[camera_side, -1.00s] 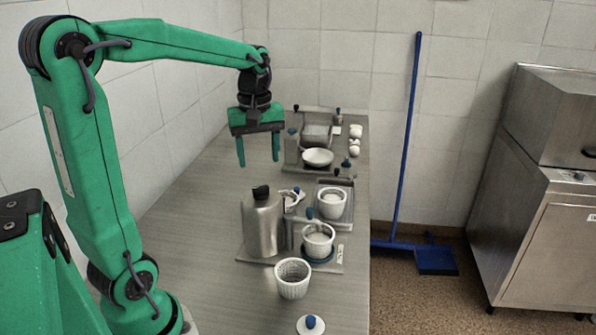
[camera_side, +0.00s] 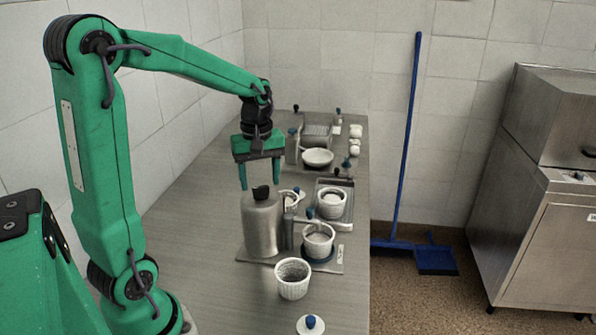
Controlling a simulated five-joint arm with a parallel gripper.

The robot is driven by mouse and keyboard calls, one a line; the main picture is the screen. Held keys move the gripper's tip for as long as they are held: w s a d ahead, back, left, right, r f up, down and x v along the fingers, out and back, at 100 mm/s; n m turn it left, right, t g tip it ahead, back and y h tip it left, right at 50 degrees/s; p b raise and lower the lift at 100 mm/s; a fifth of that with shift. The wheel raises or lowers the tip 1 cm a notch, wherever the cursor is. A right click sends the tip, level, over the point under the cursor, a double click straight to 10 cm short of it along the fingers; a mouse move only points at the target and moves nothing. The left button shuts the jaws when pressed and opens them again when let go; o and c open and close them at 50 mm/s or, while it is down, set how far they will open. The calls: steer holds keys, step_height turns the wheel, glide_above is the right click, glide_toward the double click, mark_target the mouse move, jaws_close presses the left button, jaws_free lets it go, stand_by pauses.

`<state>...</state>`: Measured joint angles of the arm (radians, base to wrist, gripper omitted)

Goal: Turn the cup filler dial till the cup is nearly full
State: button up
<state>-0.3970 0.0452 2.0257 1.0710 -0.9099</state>
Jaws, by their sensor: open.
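The cup filler is a grey metal tank (camera_side: 262,226) with a black top piece (camera_side: 261,192), on a flat base. Its spout reaches right, with a small blue knob (camera_side: 314,213) above a white cup (camera_side: 318,245). I cannot tell for sure whether the black piece or the blue knob is the dial. The cup stands on a dark pad; its contents look pale, but the fill level is unclear. My gripper (camera_side: 260,187) is open and empty, fingers pointing down. In this view its fingertips flank the black top piece; contact cannot be told.
A perforated white basket (camera_side: 292,280) stands in front of the filler, with a blue-knobbed white lid (camera_side: 311,325) nearer. Another white cup (camera_side: 332,204) sits on a tray behind. A white bowl (camera_side: 317,157) and several eggs (camera_side: 354,142) are farther back. The counter's left side is clear.

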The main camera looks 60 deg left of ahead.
steer(key=shift+f, duration=0.8)
steer(key=c, duration=1)
steer(key=shift+m, duration=0.3)
steer(key=m, duration=0.7)
steer(key=shift+r+m, duration=0.1)
steer(key=shift+m, duration=0.3)
steer(key=m, duration=0.3)
steer(key=shift+m, duration=2.2)
